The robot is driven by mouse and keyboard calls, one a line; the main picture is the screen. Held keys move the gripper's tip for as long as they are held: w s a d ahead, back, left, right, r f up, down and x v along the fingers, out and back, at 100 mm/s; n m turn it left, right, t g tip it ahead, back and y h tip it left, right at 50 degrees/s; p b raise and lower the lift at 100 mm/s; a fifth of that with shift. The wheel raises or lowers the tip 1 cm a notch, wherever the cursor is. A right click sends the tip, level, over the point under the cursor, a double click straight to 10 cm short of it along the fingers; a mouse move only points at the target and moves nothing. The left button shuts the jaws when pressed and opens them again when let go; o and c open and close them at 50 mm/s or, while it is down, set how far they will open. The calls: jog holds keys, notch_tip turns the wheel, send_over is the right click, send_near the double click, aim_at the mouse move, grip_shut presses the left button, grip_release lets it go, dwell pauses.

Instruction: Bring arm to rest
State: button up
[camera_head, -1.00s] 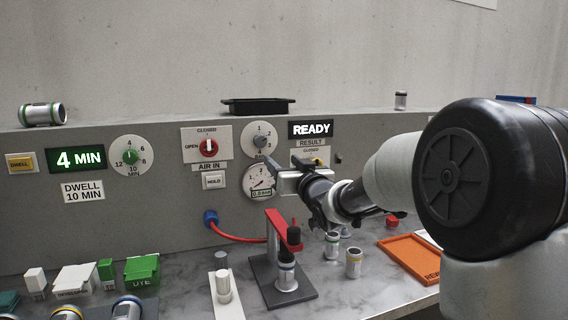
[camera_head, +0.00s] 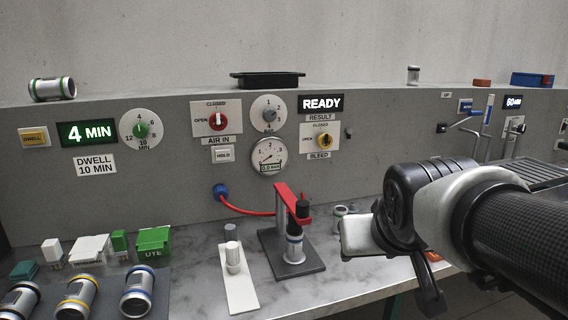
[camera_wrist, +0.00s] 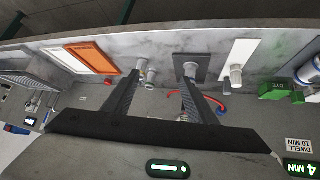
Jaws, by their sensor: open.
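My gripper shows in the wrist view (camera_wrist: 162,80), with its two dark fingers spread apart and nothing between them. In the head view, my arm is folded at the lower right. A pale block at its end (camera_head: 360,236) hangs over the front right of the bench, apart from the panel; the fingers cannot be made out there.
A stand with a red arm (camera_head: 292,204) holds a cylinder on the marble bench (camera_head: 190,235), left of my gripper. A red hose (camera_head: 245,209) runs to it. Small cylinders (camera_head: 340,211) are partly hidden by my arm. An orange tray (camera_wrist: 90,57) shows in the wrist view.

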jog(key=s+f+g, duration=0.3)
jog(key=s+f, duration=0.2)
jog(key=s, duration=0.7)
notch_tip(320, 180, up, 23)
jog(key=w+p, duration=0.1)
jog(key=p, duration=2.1)
jog(key=shift+a+y+p, duration=0.2)
jog(key=shift+y+p, duration=0.1)
jog(key=shift+y, duration=0.1)
